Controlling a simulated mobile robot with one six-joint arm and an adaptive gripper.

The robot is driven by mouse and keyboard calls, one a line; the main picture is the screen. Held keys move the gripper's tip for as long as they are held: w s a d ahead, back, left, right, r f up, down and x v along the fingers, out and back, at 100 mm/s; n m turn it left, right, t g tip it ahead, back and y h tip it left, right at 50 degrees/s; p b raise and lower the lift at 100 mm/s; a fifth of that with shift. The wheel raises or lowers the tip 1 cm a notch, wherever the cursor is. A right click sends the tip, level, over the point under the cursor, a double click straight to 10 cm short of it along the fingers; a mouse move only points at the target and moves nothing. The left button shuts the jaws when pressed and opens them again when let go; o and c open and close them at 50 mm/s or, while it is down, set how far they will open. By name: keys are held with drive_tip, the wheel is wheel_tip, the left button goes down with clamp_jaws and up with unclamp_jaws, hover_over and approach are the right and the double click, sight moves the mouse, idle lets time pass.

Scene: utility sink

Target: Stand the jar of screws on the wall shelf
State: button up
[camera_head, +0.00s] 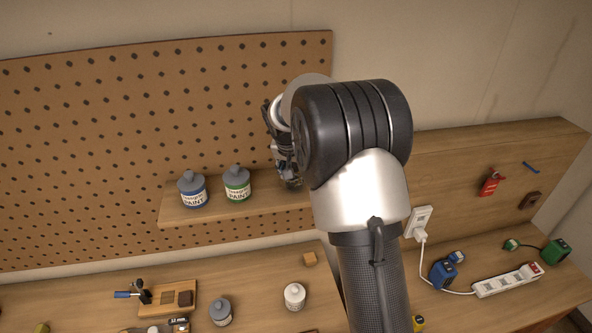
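The wall shelf (240,206) is a wooden board fixed in front of the pegboard. My gripper (287,170) points down over the right part of the shelf, and my own arm covers much of it. A small dark, partly see-through thing, which looks like the jar of screws (292,184), shows at its fingertips, at shelf level. I cannot tell whether its base touches the shelf or whether the fingers press on it.
A blue-label paint bottle (193,191) and a green-label paint bottle (237,185) stand on the shelf, left of my gripper. A power strip (507,281) lies right.

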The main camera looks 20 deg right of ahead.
drive_tip(key=shift+f, duration=0.1)
drive_tip(key=o, duration=1.3)
